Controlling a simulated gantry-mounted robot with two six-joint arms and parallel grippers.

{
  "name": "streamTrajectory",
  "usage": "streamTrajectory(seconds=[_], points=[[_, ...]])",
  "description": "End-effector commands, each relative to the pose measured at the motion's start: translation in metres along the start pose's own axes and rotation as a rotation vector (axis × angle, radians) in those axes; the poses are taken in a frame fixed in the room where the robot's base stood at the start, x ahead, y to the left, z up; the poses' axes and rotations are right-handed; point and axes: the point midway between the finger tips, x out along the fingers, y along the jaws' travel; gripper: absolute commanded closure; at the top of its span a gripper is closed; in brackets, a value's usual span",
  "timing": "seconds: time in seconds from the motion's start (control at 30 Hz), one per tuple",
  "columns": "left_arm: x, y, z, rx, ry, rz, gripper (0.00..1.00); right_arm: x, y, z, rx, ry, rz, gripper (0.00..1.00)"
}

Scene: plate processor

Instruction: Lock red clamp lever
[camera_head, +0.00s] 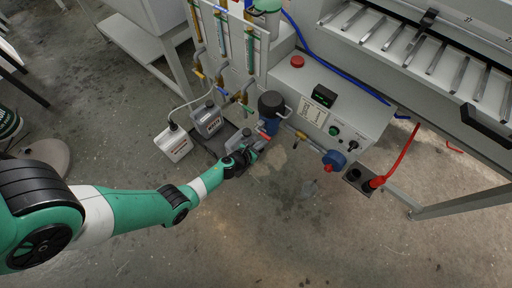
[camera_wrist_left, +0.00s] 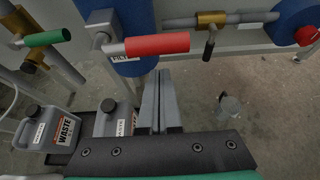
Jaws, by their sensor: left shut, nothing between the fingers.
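The red clamp lever (camera_wrist_left: 157,44) shows in the left wrist view as a red-sleeved handle lying level across the front of a blue cylinder (camera_wrist_left: 133,68). Its grey pivot end is at the left. My left gripper (camera_wrist_left: 158,74) is shut with nothing between its fingers. Its fingertips are just below the red sleeve in that view; I cannot tell whether they touch it. In the head view my left gripper (camera_head: 258,149) is low at the front of the machine, close to the small red lever (camera_head: 264,136). My right gripper is in neither view.
A green-handled lever (camera_wrist_left: 44,38) is to the left. Grey waste jugs (camera_wrist_left: 58,130) stand below, left of the fingers. A pipe with a brass fitting (camera_wrist_left: 212,19) leads right to a blue part (camera_wrist_left: 297,20). Open floor lies in front of the machine.

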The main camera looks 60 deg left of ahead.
Motion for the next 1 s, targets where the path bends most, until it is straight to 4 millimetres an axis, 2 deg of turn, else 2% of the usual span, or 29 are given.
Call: streamTrajectory(seconds=[0.03, 0.2, 0.67, 1.0], points=[[-0.015, 0.000, 0.020, 0.000, 0.002, 0.000, 1.00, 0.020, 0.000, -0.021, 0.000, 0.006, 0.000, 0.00], [-0.025, 0.000, 0.030, -0.001, 0.002, 0.000, 1.00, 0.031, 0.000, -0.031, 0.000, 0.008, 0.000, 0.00], [-0.026, 0.000, 0.030, -0.002, 0.002, -0.001, 1.00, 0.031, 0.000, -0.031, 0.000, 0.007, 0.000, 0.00], [-0.026, -0.009, 0.033, -0.043, 0.001, -0.034, 1.00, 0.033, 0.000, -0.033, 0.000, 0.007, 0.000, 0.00]])
